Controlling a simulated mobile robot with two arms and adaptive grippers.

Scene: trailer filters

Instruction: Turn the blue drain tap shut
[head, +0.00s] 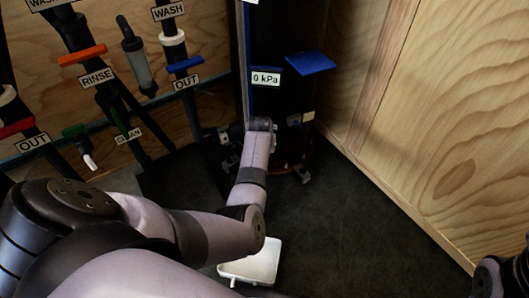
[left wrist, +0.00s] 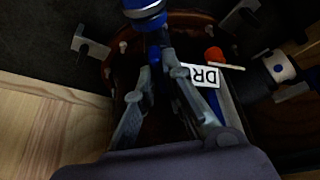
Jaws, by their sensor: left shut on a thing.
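My left gripper (left wrist: 158,65) is shut around a narrow dark-blue part, which looks like the blue drain tap's handle, in the left wrist view. A brighter blue round piece (left wrist: 145,14) with a pale ring sits just beyond the fingertips. A white label reading "DR" (left wrist: 204,75), partly cut off from sight, lies beside the right finger. In the head view my left arm reaches down to the foot of the dark filter column, and the fingers and tap are hidden behind the wrist. Only part of my right arm shows at the bottom right corner; its gripper is not visible.
A blue lever (head: 311,63) stands out above, by a "0 kPa" label (head: 266,79). Wash, rinse and out valves line the wooden wall at left. A white tray (head: 262,262) lies on the floor under my arm. Dark floor is open at right, up to the wooden wall (head: 450,130).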

